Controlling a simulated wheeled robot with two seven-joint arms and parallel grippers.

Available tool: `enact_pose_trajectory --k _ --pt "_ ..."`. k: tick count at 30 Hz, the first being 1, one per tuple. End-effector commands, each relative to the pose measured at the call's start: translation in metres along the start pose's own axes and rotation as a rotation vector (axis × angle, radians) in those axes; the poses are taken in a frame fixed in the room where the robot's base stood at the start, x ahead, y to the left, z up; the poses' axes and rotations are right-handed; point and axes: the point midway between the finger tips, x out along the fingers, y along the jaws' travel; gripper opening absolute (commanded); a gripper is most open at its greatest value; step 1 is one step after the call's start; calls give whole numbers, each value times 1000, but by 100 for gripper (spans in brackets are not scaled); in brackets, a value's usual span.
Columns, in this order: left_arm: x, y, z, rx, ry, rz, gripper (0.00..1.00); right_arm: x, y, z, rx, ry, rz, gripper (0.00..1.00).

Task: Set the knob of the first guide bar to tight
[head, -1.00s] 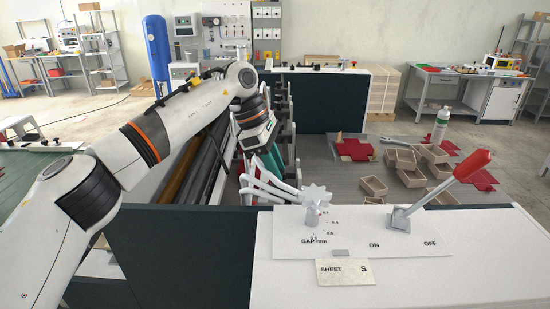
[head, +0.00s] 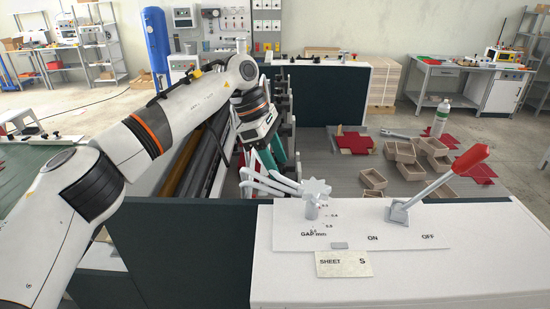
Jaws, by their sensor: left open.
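My left gripper (head: 275,183) is open, with pale fingers pointing right and down over the near part of the machine. Its fingertips appear just left of the star-shaped GAP mm knob (head: 317,190) and partly behind it in the picture; I cannot tell whether anything is between them. Long dark bars and rollers (head: 196,165) run away from me under my left arm. I cannot make out which is the first guide bar, or its knob's setting; the arm and gripper cover much of that area. My right gripper is not in view.
A white top panel (head: 400,275) in front carries a red-handled lever (head: 440,185) by the ON and OFF marks and a SHEET S card (head: 343,264). Behind it, small open boxes (head: 403,152), red blanks (head: 354,143) and a white bottle (head: 441,118) stand on the grey bed.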

Motion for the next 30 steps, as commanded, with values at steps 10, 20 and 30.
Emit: enact_pose_trajectory --k 10,20,30 --pt "-28 -1 1 -2 -1 -5 50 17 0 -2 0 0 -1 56" --pt "-99 0 -1 -1 1 -3 50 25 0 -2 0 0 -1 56" --pt "-120 0 0 1 0 0 50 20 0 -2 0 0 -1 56"
